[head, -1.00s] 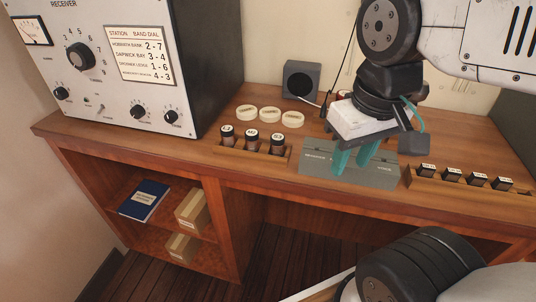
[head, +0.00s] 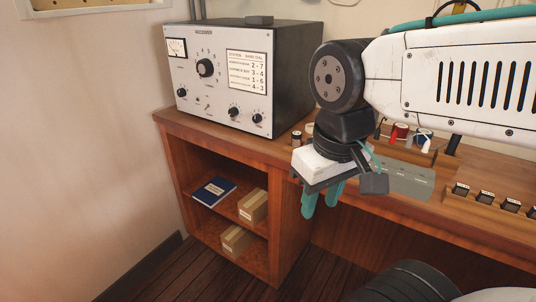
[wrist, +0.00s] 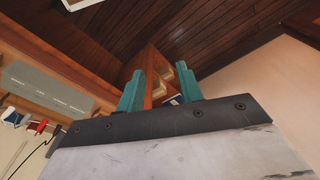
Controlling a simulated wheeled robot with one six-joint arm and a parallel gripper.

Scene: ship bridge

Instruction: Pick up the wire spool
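A red wire spool (head: 400,132) and a blue-and-white spool (head: 424,139) stand at the back of the wooden desk, right of my wrist in the head view. Both also show small at the left edge of the wrist view, the red one (wrist: 38,127) beside the blue one (wrist: 13,118). I cannot tell which is the task's spool. My gripper (head: 321,208) points down in front of the desk's front edge, left of and well apart from the spools. Its teal fingers are spread with nothing between them, as the wrist view (wrist: 160,82) shows.
The receiver (head: 235,80) stands on the desk at the left. A grey mat (head: 405,180) lies right of my gripper. A rack of small dark blocks (head: 480,198) stands further right. Below, a shelf holds a blue book (head: 213,190) and cardboard boxes (head: 252,206).

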